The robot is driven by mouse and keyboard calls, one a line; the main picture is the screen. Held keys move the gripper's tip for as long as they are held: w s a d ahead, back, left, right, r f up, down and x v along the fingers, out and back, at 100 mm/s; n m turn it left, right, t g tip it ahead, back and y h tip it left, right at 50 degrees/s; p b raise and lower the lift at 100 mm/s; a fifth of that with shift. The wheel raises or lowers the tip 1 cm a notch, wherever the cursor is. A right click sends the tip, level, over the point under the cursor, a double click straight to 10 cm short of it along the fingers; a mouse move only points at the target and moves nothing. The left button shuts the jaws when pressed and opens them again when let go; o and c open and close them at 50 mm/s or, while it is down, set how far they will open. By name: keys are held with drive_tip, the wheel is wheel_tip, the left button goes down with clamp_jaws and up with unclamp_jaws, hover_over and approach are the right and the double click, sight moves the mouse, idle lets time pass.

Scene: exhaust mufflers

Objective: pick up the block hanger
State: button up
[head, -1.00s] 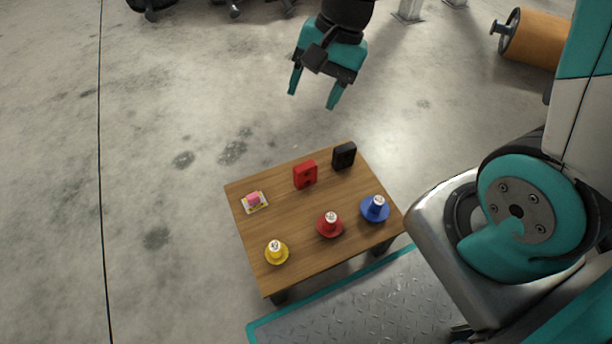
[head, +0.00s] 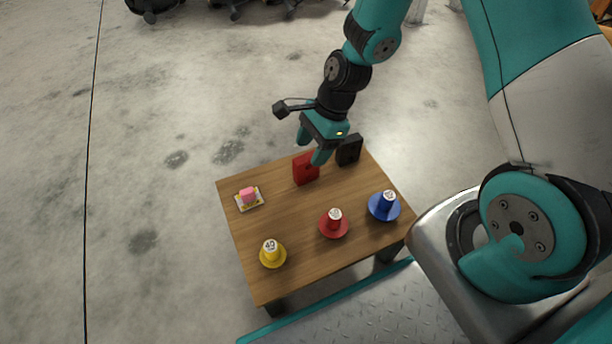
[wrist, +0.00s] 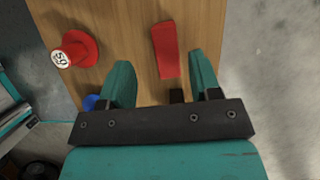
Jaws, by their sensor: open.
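Two upright block-shaped pieces stand at the far edge of the small wooden table; I cannot tell which is the block hanger. One is a red block (head: 303,173), the other a black block (head: 349,150). My gripper (head: 312,152) points down just above the red block, open and empty, with one finger partly hiding it. In the wrist view the red block (wrist: 165,50) lies ahead, between the lines of my gripper's open fingers (wrist: 161,68). A dark bit of the black block (wrist: 177,96) shows near my gripper's base.
The table's middle is clear. Open concrete floor lies to the left.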

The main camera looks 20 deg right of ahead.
sight(307, 157)
drive_tip(key=shift+w+d+b+x, duration=0.1)
drive_tip(key=shift+w+b+x, duration=0.1)
drive_tip(key=shift+b+x, duration=1.25)
drive_tip(key=shift+w+d+b+x, duration=0.15)
drive_tip(key=shift+b+x, duration=0.95)
drive_tip(key=shift+x, duration=0.6)
drive_tip(key=c, duration=1)
